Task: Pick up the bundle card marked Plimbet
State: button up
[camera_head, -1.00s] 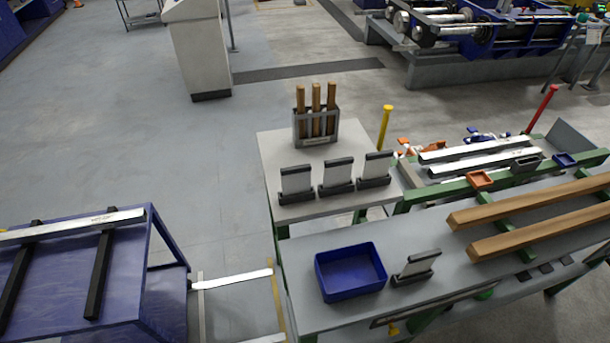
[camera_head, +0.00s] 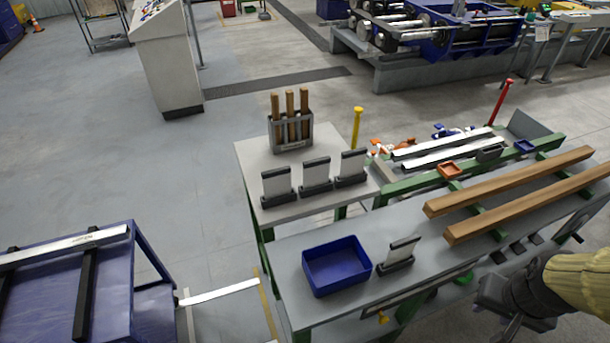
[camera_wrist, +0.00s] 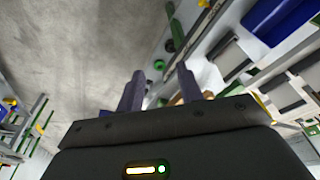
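Several pale cards stand in dark holders, their markings too small to read, so I cannot tell which is Plimbet. Three are in a row on the grey side table: a left card (camera_head: 277,183), a middle card (camera_head: 315,173) and a right card (camera_head: 352,162). A fourth card (camera_head: 404,250) stands on the front bench, just right of a blue bin (camera_head: 337,264). My gripper (camera_wrist: 160,85) has its two fingers apart with nothing seen between them. In the head view my dark gripper (camera_head: 503,298) is at lower right, clear of all cards.
A grey rack (camera_head: 291,134) with wooden sticks stands behind the three cards. Long wooden bars (camera_head: 510,183) lie on the bench's right. Yellow (camera_head: 356,128) and red (camera_head: 500,97) posts rise behind. A blue cart (camera_head: 100,290) stands lower left, with floor between it and the bench.

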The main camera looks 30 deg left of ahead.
jog(key=o, duration=0.7)
jog(key=shift+w+a, duration=0.2)
jog(key=shift+w, duration=0.2)
jog(key=shift+c, duration=0.2)
jog(key=o, duration=0.7)
jog(key=w+a+n, duration=0.1)
jog(key=w+a, duration=0.1)
jog(key=w+a+n+t, duration=0.1)
jog(key=w+a, duration=0.1)
jog(key=w, duration=0.1)
jog(key=w+a+n+t+y, duration=0.1)
jog(key=w+a, duration=0.1)
jog(key=w, duration=0.1)
jog(key=shift+w+a+f, duration=0.1)
jog(key=shift+f, duration=0.3)
jog(key=shift+o, duration=0.2)
jog(key=w+a+n+t+y, duration=0.1)
jog(key=w+a+n+y, duration=0.1)
jog(key=a, duration=0.9)
jog(key=w+a+f+n+t+y, duration=0.1)
jog(key=w+a+y, duration=0.3)
jog(key=a, duration=0.7)
jog(key=w+a+n+t+y, duration=0.1)
jog(key=w+a+n+y, duration=0.2)
jog(key=a, duration=0.8)
jog(key=shift+f+n+p, duration=0.4)
jog(key=shift+n, duration=0.2)
jog(key=shift+a, duration=0.15)
